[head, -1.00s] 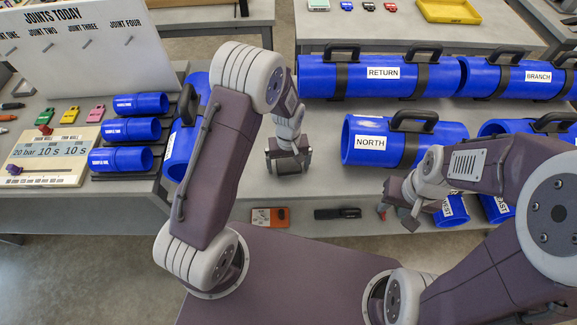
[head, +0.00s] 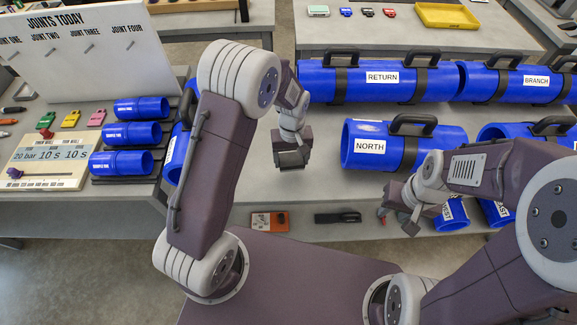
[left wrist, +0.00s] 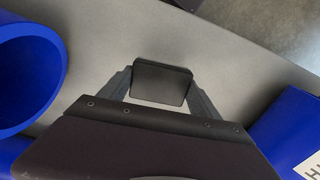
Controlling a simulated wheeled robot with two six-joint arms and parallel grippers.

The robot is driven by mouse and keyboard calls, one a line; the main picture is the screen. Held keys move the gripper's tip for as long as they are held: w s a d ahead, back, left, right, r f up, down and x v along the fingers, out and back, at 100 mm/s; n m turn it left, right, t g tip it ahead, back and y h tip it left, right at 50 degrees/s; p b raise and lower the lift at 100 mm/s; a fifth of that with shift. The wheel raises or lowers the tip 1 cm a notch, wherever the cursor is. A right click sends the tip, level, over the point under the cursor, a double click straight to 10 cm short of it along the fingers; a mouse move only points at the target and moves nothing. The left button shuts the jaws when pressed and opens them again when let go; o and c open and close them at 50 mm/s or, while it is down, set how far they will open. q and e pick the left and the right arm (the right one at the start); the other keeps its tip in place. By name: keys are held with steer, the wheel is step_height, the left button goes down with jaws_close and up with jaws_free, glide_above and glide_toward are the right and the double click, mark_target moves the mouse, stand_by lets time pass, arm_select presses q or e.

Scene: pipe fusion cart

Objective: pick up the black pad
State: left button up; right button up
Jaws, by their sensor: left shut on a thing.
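The black pad (left wrist: 162,84) is a flat dark block held between the two fingers of my left gripper (left wrist: 160,92) in the left wrist view. In the head view my left gripper (head: 291,155) is over the grey table, left of the blue NORTH pipe, with the dark pad (head: 290,160) at its lower end. Whether the pad is clear of the table is hard to tell. My right gripper (head: 400,213) is at the table's front edge, and its fingers are too small and partly covered to read.
The blue NORTH pipe (head: 370,148) lies right of the left gripper, the RETURN pipe (head: 372,82) behind it. A blue pipe (head: 178,150) and several sleeves (head: 130,133) lie left. An orange item (head: 268,221) and a black item (head: 338,217) lie below the front edge.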

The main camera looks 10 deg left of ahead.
arm_select(q)
steer(key=w+d+r, duration=0.6)
steer(key=w+d, duration=0.1)
steer(key=shift+w+d, duration=0.25)
steer(key=shift+d, duration=0.05)
steer(key=shift+r, duration=0.1)
steer(key=o, duration=0.7)
steer(key=c, duration=0.5)
